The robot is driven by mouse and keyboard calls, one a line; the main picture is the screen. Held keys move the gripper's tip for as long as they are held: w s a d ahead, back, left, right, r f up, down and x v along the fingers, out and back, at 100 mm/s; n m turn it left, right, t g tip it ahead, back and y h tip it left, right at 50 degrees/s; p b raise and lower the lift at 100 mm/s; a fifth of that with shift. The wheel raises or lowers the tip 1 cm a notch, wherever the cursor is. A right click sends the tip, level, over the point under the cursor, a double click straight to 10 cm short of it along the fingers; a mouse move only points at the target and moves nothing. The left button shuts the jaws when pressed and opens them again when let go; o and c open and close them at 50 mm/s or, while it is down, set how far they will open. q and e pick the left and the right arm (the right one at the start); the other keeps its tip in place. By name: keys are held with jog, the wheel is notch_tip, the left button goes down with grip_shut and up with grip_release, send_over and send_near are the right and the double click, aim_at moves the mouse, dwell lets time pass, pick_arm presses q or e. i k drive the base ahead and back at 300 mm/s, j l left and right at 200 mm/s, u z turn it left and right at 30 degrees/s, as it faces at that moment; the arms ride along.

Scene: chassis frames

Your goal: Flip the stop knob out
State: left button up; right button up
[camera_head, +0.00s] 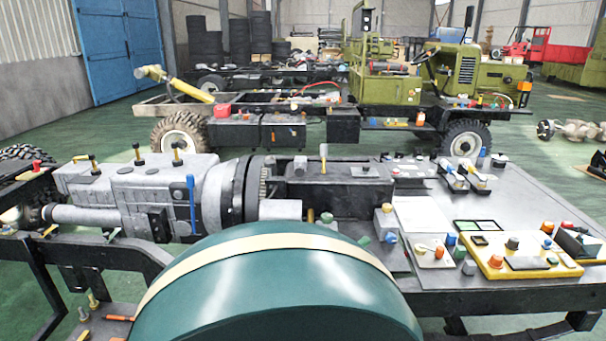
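I cannot tell which control is the stop knob; several small knobs are in view. Small yellow-and-black levers (177,155) stand on the grey gearbox (140,190) at the left. A blue lever (191,204) stands upright at its front. Neither of my grippers shows in the head view.
A large teal rounded body with a cream band (270,285) fills the lower middle and hides part of the bench (470,300). A black frame rail (90,252) runs at the left. An olive vehicle (400,100) stands behind. Green floor (75,130) is open between them.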

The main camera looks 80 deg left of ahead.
aim_at(299, 170)
jog(key=i+j+u, duration=0.1)
jog(key=u, duration=3.5)
jog(key=l+u, duration=0.9)
jog(key=k+l, duration=0.1)
jog(key=l, duration=0.25)
jog(key=l+u, duration=0.1)
jog(key=l, duration=0.25)
jog(key=k+l+u, duration=0.1)
jog(key=l, duration=0.25)
jog(key=k, duration=0.05)
